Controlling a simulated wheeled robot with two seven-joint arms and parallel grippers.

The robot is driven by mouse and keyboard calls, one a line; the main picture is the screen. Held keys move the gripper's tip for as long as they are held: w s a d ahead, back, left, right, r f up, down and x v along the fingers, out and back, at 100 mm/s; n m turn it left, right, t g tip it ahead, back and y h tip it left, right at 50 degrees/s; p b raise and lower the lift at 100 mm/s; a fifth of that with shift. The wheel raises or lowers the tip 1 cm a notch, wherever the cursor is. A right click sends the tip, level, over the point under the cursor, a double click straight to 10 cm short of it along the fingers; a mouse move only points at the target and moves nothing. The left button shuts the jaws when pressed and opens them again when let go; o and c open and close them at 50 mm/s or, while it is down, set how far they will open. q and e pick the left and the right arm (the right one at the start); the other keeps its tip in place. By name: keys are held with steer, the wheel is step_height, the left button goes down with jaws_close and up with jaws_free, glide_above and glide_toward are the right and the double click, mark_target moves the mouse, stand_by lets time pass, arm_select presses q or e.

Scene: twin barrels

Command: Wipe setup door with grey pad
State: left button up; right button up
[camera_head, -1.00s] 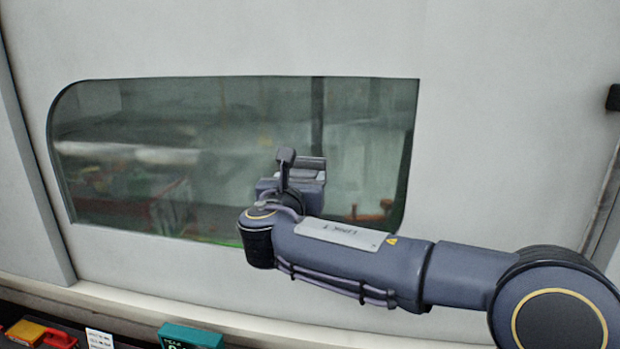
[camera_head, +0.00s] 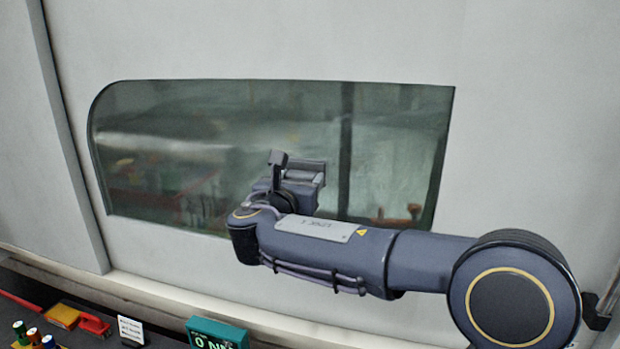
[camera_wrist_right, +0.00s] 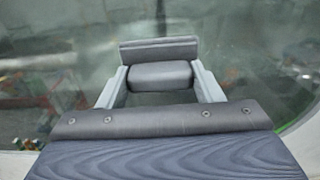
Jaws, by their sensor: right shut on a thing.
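The setup door (camera_head: 530,120) is a pale panel with a dark, greenish glass window (camera_head: 210,120). My right gripper (camera_wrist_right: 160,82) is shut on the grey pad, one finger at each side of its block. In the right wrist view the grey pad (camera_wrist_right: 158,50) shows a flat plate facing the glass, with the block behind it. In the head view my right gripper (camera_head: 300,178) is in front of the window's lower middle, and my forearm hides part of the glass. I cannot tell whether the pad touches the glass. My left gripper is not in view.
Below the door runs a pale ledge (camera_head: 150,297). In front of it are a teal box with a display (camera_head: 216,333), a small white card (camera_head: 130,330), a red and yellow item (camera_head: 75,317) and several spools (camera_head: 30,337). The door's upper part is clear.

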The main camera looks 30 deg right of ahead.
mark_target(322, 169)
steer(key=shift+w+a, duration=0.35)
steer(key=shift+w, duration=0.05)
steer(key=shift+r+p, duration=0.85)
steer(key=shift+s+d+f, duration=0.1)
steer(key=shift+s+d, duration=0.35)
steer(key=shift+s, duration=0.05)
steer(key=shift+s+d+b, duration=0.45)
steer(key=shift+s+d, duration=0.75)
steer(key=shift+s, duration=0.15)
steer(key=shift+s+d+b, duration=0.25)
steer(key=shift+s+d, duration=1.35)
steer(key=shift+s, duration=0.25)
steer(key=shift+s+d+b, duration=0.25)
steer(key=shift+s+d, duration=1.3)
steer(key=shift+s, duration=0.3)
steer(key=shift+v, duration=2.95)
